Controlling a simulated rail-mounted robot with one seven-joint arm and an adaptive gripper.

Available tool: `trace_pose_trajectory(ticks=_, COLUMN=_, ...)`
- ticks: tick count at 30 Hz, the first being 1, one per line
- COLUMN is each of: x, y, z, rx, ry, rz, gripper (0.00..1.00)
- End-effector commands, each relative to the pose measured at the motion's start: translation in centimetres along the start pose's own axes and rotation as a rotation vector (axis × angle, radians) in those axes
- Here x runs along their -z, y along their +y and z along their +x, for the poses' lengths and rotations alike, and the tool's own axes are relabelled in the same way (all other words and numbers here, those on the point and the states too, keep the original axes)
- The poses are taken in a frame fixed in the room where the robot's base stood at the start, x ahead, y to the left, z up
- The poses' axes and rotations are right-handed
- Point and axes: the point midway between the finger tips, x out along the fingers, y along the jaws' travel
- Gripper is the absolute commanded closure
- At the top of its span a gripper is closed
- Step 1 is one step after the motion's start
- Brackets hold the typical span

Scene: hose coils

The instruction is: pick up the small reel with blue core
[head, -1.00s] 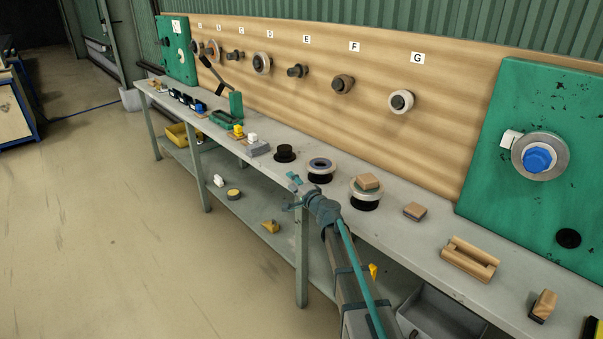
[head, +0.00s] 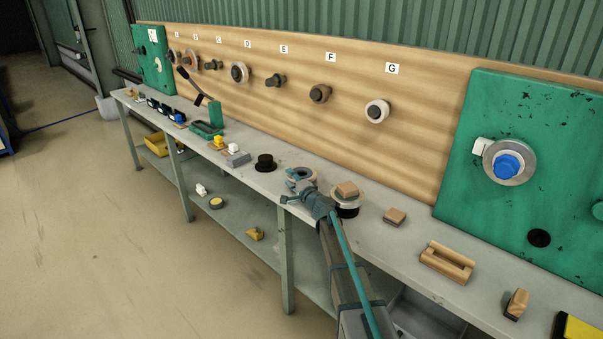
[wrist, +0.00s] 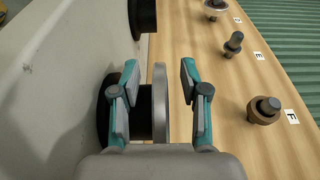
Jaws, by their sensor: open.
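The small reel (head: 306,173) stands on the bench, with a pale grey upper ring and a black lower part. In the head view my gripper (head: 297,187) is in front of it and partly hides it. Its blue core does not show clearly now. In the wrist view the reel's grey disc (wrist: 160,100) lies between the two open fingers of my gripper (wrist: 160,95). The left finger overlaps the reel's black part, and the right finger is beyond the disc with a gap. I cannot tell whether either finger touches.
A similar reel (head: 345,209) with a wooden block (head: 347,190) on top stands close to the right. A black spool (head: 265,163) stands to the left. The wooden backboard (head: 430,140) with labelled pegs rises behind the bench (head: 375,231).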

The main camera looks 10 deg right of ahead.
Motion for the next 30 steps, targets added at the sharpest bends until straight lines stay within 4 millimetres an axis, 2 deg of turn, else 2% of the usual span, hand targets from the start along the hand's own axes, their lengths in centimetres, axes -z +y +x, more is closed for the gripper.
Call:
trace_pose_trajectory(ticks=1, x=0.06, y=-0.07, z=0.97, rx=-0.001, ry=-0.001, rz=0.000, gripper=0.55)
trace_pose_trajectory(ticks=3, x=0.02, y=-0.02, z=1.48, rx=0.000, ry=-0.001, rz=0.000, gripper=0.55)
trace_pose_trajectory(ticks=11, x=-0.04, y=0.06, z=1.52, rx=0.000, ry=0.000, rz=-0.001, gripper=0.57)
trace_pose_trajectory(ticks=18, x=-0.03, y=0.04, z=1.50, rx=0.000, ry=0.000, rz=-0.001, gripper=0.97)
trace_pose_trajectory(ticks=19, x=-0.03, y=0.04, z=1.50, rx=0.000, ry=0.000, rz=-0.001, gripper=1.00)
trace_pose_trajectory(ticks=30, x=-0.03, y=-0.02, z=1.50, rx=0.001, ry=-0.001, rz=-0.001, gripper=1.00)
